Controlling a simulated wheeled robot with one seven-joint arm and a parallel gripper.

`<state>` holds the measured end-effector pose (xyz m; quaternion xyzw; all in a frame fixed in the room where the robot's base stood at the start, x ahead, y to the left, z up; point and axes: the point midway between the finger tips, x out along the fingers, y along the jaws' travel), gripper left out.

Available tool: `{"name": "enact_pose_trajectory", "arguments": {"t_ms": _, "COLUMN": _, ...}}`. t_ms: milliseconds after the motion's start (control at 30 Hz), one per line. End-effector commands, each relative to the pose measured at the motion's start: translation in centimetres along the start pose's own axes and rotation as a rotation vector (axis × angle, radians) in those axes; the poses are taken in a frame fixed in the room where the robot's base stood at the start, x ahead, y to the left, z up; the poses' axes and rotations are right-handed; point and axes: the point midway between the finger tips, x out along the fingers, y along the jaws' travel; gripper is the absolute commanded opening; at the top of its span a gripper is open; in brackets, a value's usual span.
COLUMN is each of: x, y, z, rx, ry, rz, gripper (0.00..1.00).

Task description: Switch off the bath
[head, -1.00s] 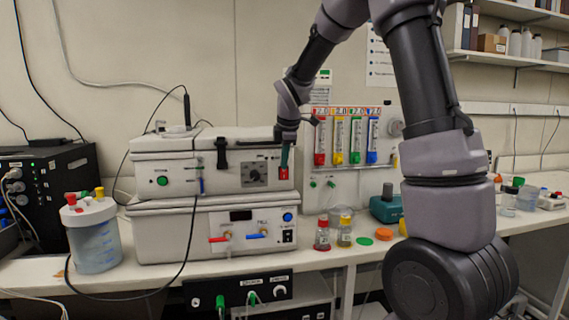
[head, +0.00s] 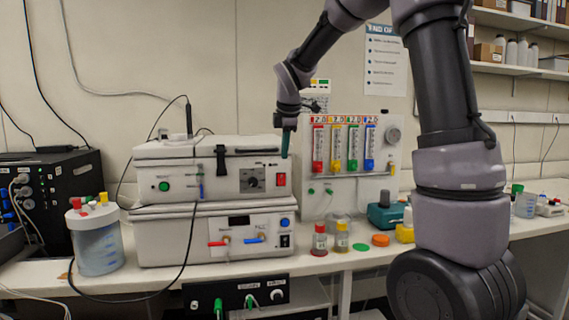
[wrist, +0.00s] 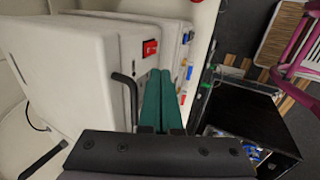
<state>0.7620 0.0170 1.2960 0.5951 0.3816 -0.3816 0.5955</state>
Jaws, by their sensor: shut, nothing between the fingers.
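The bath is a white two-tier unit. Its upper box (head: 215,177) has a closed lid, a green button (head: 164,186), a dial (head: 252,180) and a red rocker switch (head: 281,180) at the right end of its front. The lower box (head: 180,247) has a dark display (head: 239,221), red and blue taps, a blue button (head: 287,222) and a black switch (head: 285,241). My gripper (head: 286,153) is shut and empty, with teal fingers pointing down above the red switch. In the wrist view the fingers (wrist: 170,72) are apart from the red switch (wrist: 150,47). The switch's position is too small to tell.
A flow-meter panel (head: 367,141) stands right of the bath. Red-capped (head: 320,240) and yellow-capped (head: 342,238) bottles stand on the bench in front of it. A lidded vessel (head: 97,240) stands to the left, with a black cable across the bath's front.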

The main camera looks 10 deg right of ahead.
Motion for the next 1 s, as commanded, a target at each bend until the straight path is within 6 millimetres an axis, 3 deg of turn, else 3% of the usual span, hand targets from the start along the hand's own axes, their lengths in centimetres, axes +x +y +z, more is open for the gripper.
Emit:
{"name": "enact_pose_trajectory", "arguments": {"t_ms": 233, "x": -3.2, "y": 0.8, "z": 0.0, "rx": 0.001, "ry": 0.001, "rz": 0.002, "gripper": 0.00}}
{"name": "enact_pose_trajectory", "arguments": {"t_ms": 733, "x": -4.1, "y": 0.7, "z": 0.2, "rx": 0.023, "ry": 0.003, "rz": 0.003, "gripper": 0.00}}
{"name": "enact_pose_trajectory", "arguments": {"t_ms": 867, "x": -6.2, "y": -1.2, "z": 1.5, "rx": 0.188, "ry": 0.022, "rz": 0.014, "gripper": 0.00}}
{"name": "enact_pose_trajectory", "arguments": {"t_ms": 1000, "x": -9.9, "y": -5.8, "z": 3.9, "rx": 0.556, "ry": 0.067, "rz": 0.026, "gripper": 0.00}}
